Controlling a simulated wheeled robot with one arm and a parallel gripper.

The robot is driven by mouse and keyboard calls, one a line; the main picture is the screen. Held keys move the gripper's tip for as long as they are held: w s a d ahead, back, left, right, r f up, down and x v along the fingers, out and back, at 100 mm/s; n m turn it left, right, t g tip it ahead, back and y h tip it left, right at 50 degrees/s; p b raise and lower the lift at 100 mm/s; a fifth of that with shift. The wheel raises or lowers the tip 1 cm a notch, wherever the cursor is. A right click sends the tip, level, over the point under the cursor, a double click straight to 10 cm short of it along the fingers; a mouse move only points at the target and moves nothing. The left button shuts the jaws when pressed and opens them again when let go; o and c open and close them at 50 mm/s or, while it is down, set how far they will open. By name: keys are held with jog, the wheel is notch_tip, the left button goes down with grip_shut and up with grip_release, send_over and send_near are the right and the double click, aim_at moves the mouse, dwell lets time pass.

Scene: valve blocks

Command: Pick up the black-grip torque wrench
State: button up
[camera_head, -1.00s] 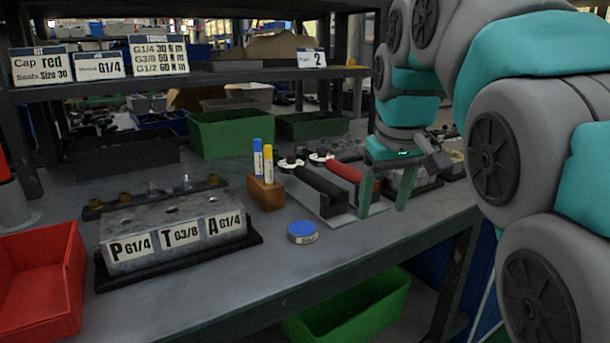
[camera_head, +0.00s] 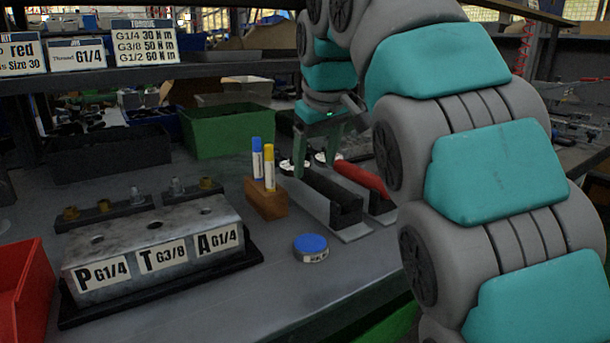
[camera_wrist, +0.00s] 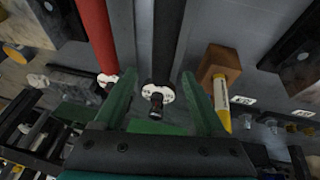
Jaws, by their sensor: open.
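The black-grip torque wrench (camera_head: 333,189) lies in a grey holder on the bench, its white-ringed head at the far end. In the wrist view its black grip (camera_wrist: 168,40) runs from the top edge down to the white ring, between my two green fingers. My gripper (camera_head: 315,168) is open and empty over the head end of this wrench; its fingers (camera_wrist: 157,78) stand apart on either side in the wrist view. I cannot tell how high they are. The red-grip wrench (camera_head: 362,177) lies parallel, just right of the black one in the head view.
A wooden block (camera_head: 266,200) with blue and yellow markers stands close left of the black wrench. A blue-lidded tin (camera_head: 311,245) sits in front. A metal valve block (camera_head: 150,240) and a red bin (camera_head: 22,285) are at left. A green bin (camera_head: 228,132) and a shelf are behind.

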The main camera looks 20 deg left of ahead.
aim_at(310, 171)
jog(key=shift+a+x, duration=0.2)
jog(key=shift+x, duration=1.25)
jog(key=shift+a+x, duration=0.15)
jog(key=shift+x, duration=1.25)
jog(key=shift+w+r, duration=0.1)
jog(key=shift+r, duration=0.05)
jog(key=shift+c, duration=0.3)
grip_shut()
